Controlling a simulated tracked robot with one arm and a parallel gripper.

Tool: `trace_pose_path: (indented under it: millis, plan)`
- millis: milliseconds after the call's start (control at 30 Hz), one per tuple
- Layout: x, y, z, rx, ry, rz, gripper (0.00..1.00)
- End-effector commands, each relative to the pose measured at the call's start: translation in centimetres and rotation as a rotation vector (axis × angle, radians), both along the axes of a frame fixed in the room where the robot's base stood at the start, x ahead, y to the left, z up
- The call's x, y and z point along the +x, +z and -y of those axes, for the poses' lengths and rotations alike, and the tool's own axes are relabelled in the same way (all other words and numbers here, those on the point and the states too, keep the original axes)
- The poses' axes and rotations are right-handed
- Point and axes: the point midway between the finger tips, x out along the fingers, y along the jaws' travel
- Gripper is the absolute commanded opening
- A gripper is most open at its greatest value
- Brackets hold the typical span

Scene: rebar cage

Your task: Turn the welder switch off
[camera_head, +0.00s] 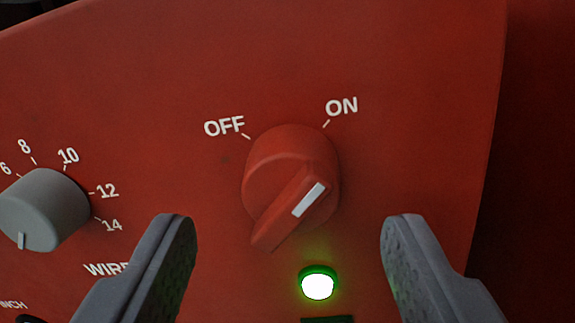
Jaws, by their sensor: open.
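The welder switch (275,160) is a round red knob on the red welder panel, with a raised ridge across it. The ridge tilts from lower left to upper right. A white mark lies on its upper-right end, on the side of the ON label (341,107). The OFF label (224,127) is at the knob's upper left. A green lamp (318,283) glows below the knob. My gripper (288,222) is open, with one grey finger on each side of the knob in the picture. Both fingers are clear of it, and nothing is between them but the view of knob and lamp.
A grey dial (45,208) with a number scale sticks out of the panel at the left, beyond my left finger. The panel's right edge (490,150) curves down, with a dark area beyond it. The red panel above the knob is bare.

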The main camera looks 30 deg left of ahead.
Motion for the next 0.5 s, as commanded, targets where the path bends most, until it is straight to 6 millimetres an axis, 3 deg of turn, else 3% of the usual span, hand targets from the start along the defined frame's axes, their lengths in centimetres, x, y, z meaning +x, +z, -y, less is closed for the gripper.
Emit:
trace_pose_path:
  millis: [200,500]
  plan:
    - [1.7,0.0,-0.6,0.001,-0.001,-0.001,0.56]
    - [2.0,0.0,-0.8,0.001,-0.001,0.000,0.56]
